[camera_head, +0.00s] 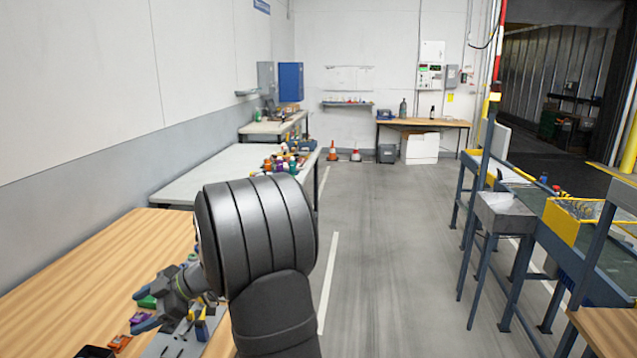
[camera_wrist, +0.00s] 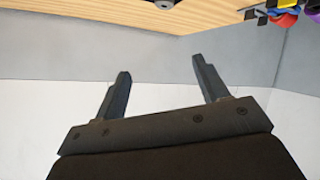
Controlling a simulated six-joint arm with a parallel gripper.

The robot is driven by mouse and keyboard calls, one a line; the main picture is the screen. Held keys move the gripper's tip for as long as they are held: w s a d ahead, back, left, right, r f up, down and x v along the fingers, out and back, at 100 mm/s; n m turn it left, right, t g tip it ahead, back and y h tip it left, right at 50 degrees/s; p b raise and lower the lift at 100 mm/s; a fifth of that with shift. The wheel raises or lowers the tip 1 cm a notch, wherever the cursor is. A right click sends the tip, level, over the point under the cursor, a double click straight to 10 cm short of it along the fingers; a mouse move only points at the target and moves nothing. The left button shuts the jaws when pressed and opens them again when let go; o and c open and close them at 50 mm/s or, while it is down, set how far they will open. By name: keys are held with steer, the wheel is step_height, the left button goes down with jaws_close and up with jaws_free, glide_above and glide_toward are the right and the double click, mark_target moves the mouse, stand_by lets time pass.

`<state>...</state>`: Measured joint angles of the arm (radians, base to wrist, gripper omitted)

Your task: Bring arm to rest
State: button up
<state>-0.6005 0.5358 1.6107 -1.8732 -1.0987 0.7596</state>
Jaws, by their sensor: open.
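My arm rises dark grey and thick in the middle of the head view and hides part of the bench behind it. My gripper (camera_head: 140,309) hangs to the left of it, above the wooden bench (camera_head: 85,270). In the wrist view my gripper (camera_wrist: 162,67) has its two fingers spread wide apart with nothing between them. The wrist view faces the grey and white wall, with the bench edge (camera_wrist: 110,18) along the top. In the head view a green item (camera_head: 147,301) shows by the fingers; I cannot tell its distance from them.
A red item (camera_head: 119,343) and a black tray (camera_head: 95,352) lie on the bench's near part, with tools beside them. A grey table (camera_head: 205,178) beyond holds several coloured items. A conveyor stand (camera_head: 505,212) is on the right. The floor aisle (camera_head: 390,250) between is clear.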

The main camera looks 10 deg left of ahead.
steer(key=x, duration=1.8)
step_height(320, 180, up, 6)
steer(key=d, duration=0.1)
steer(key=s+d+f+n+g+h, duration=0.1)
steer(key=s+d+n+g+h, duration=0.3)
steer(key=d, duration=0.7)
steer(key=s+d+n+g+h, duration=0.25)
steer(key=d+n, duration=0.25)
steer(key=d, duration=0.6)
steer(key=shift+g, duration=0.35)
steer(key=s+a+f, duration=0.2)
steer(key=a, duration=0.1)
steer(key=s+a+f, duration=0.2)
steer(key=s, duration=0.1)
steer(key=s+a+f, duration=0.2)
steer(key=a, duration=0.1)
steer(key=shift+s+a+f, duration=0.2)
steer(key=shift+a+f, duration=0.1)
steer(key=shift+f, duration=0.1)
steer(key=shift+s+a+f, duration=0.15)
steer(key=shift+a+f, duration=0.15)
steer(key=shift+f, duration=0.5)
